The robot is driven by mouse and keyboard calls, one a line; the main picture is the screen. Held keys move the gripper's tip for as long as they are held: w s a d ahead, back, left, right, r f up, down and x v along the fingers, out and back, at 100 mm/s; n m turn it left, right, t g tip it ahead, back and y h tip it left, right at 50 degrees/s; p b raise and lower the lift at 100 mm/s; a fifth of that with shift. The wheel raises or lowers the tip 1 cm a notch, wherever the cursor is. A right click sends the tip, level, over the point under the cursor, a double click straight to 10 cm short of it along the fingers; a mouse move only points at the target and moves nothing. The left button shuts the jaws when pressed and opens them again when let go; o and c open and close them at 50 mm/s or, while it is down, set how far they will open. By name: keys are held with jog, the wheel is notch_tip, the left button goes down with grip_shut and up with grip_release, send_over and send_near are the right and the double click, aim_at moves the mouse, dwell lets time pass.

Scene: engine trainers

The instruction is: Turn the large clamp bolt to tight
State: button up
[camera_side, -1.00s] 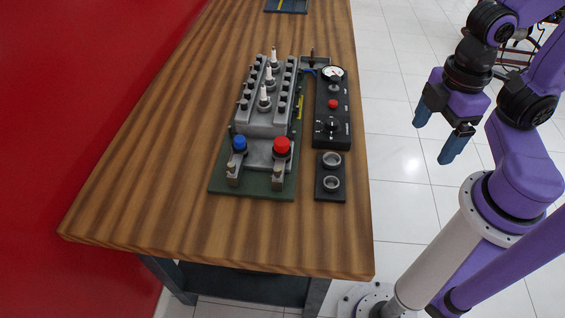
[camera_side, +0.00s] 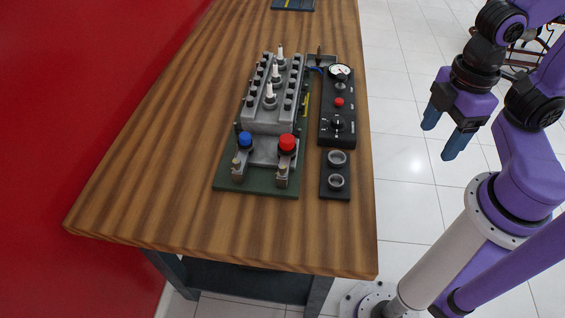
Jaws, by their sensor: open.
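The engine trainer stands on a green base plate (camera_side: 262,188) on the wooden table. At its front are two clamps with small brass-coloured bolts, a left one (camera_side: 236,165) and a right one (camera_side: 283,169). A blue cap (camera_side: 245,139) sits behind the left clamp, and a larger red cap (camera_side: 287,143) behind the right one. I cannot tell which bolt is the large one or how tight either is. My gripper (camera_side: 442,138) is open and empty, off the table's right edge, well away from the clamps, blue fingers pointing down.
A grey engine block (camera_side: 268,125) with several upright white plugs rises behind the caps. A black panel (camera_side: 338,110) with gauge, red button and knob lies to its right, with a two-ring holder (camera_side: 335,192) in front. The table's front (camera_side: 220,235) is clear.

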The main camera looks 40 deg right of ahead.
jog(key=shift+w+a+r, duration=0.1)
jog(key=shift+w+a, duration=0.15)
jog(key=c, duration=0.3)
notch_tip(320, 180, up, 4)
jog(key=n, duration=2)
send_over(282, 166)
notch_tip(282, 166, down, 17)
jog(key=shift+r, duration=0.1)
jog(key=shift+c, duration=0.4)
grip_shut()
